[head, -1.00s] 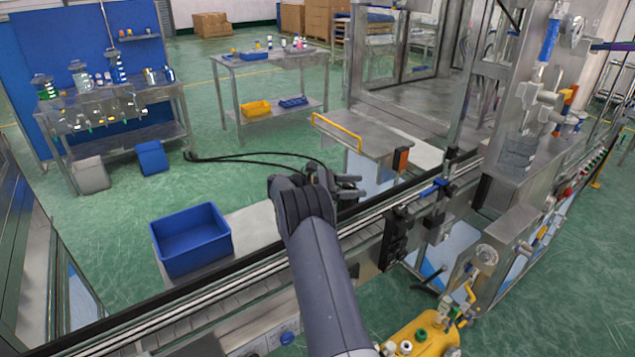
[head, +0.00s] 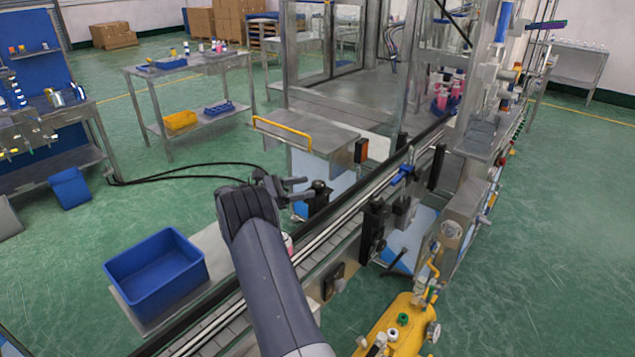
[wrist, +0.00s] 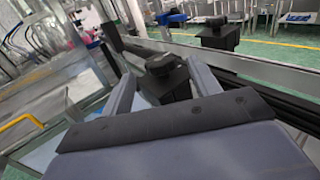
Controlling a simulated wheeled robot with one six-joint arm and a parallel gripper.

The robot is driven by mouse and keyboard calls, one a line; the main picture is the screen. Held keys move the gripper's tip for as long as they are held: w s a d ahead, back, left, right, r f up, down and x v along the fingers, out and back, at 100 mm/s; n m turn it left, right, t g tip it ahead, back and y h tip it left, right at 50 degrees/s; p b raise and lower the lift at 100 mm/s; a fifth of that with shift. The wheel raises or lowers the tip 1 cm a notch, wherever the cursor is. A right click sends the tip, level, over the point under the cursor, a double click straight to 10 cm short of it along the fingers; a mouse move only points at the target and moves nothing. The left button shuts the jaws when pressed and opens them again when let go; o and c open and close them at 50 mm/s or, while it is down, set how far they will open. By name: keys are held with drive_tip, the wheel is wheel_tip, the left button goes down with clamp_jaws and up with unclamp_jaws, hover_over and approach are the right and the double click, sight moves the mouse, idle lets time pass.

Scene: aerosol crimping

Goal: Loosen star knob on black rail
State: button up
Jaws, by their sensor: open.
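A second similar knob (wrist: 215,26) on a black block stands farther back in the wrist view. The star shape is too small to make out.
The conveyor (head: 215,318) runs diagonally under my arm. More black brackets (head: 374,222) stand across it. A blue bin (head: 155,280) is at left, a yellow tank (head: 398,325) at front right. A steel table with a yellow handle (head: 283,127) stands behind the gripper.

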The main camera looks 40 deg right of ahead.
sight(319, 183)
drive_tip(key=p+x, duration=0.1)
drive_tip(key=x, duration=0.4)
drive_tip(key=shift+s+d, duration=0.1)
drive_tip(key=c, duration=1)
drive_tip(key=shift+t, duration=0.3)
drive_tip(key=shift+n+t+h+b, duration=1)
drive_tip(key=shift+n+t+b, duration=0.35)
drive_tip(key=shift+n+t, duration=0.85)
drive_tip(key=shift+t, duration=1)
drive_tip(key=shift+r, duration=0.1)
